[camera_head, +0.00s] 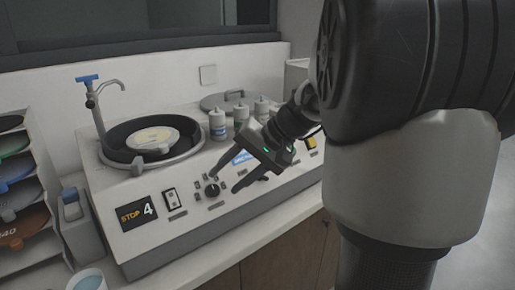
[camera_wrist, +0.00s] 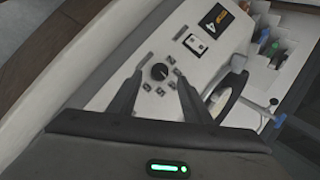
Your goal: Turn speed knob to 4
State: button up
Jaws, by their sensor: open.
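The speed knob (camera_head: 212,190) is a small round black knob on the sloped front panel of the white machine. It also shows in the wrist view (camera_wrist: 159,72), with a light pointer mark and small printed labels around it. My gripper (camera_head: 226,178) is open and empty. In the wrist view its two dark fingers (camera_wrist: 160,77) are on either side of the knob, apart from it. The display (camera_head: 137,213) left of the knob reads "STOP" in yellow and "4" in white. The exact knob mark is too small to read surely.
A rocker switch (camera_head: 173,199) lies between display and knob. The round bowl (camera_head: 118,157) with a disc and a tap stands behind. Several white bottles (camera_head: 217,124) stand behind my gripper. A rack of coloured discs (camera_head: 18,170) is at the left.

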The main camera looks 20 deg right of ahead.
jog(key=p+v, duration=0.2)
jog(key=v, duration=1.1)
jog(key=shift+a, duration=0.1)
